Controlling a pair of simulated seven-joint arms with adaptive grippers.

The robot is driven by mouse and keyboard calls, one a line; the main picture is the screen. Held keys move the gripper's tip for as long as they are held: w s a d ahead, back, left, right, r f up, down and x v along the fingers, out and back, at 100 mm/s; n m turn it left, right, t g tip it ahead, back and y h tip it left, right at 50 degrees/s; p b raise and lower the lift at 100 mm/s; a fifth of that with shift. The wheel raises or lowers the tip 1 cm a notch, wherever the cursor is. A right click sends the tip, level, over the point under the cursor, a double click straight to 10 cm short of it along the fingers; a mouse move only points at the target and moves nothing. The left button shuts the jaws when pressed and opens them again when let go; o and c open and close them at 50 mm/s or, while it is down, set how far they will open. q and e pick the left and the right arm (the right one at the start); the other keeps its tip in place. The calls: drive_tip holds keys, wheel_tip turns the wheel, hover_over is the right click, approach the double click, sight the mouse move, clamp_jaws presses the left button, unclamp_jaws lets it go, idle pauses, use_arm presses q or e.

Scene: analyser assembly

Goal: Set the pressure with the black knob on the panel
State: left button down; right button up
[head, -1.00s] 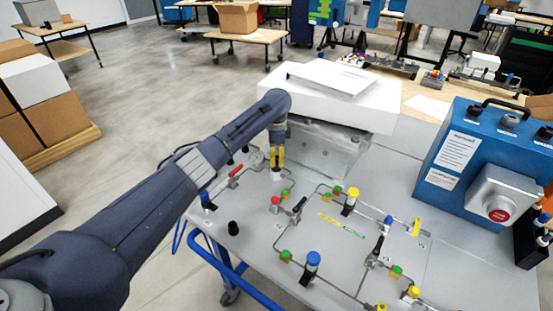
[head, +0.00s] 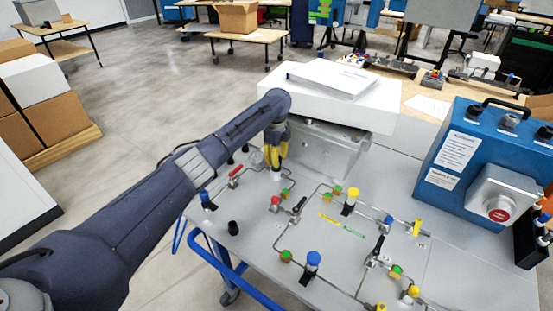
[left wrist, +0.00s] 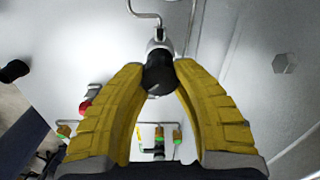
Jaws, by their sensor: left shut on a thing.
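The black knob (left wrist: 158,78) sits between my left gripper's yellow fingertips in the left wrist view, on a metal fitting with a pipe. My left gripper (left wrist: 158,82) is shut on it from above. In the head view my left gripper (head: 276,164) points down at the back left of the grey panel (head: 335,260). There its fingers hide most of the knob, and a pale fitting shows just below them. My right gripper is not in view.
Red-handled valve (head: 235,171) and pipes with coloured fittings lie close around the gripper. A separate black cap (head: 233,228) stands near the panel's front left. A white box (head: 345,95) is close behind; a blue control box (head: 480,155) stands at right.

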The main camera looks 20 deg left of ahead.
use_arm(q)
drive_tip(key=shift+d, duration=0.1)
drive_tip(key=c, duration=0.9)
unclamp_jaws()
wheel_tip(320, 180, up, 12)
idle(0.3)
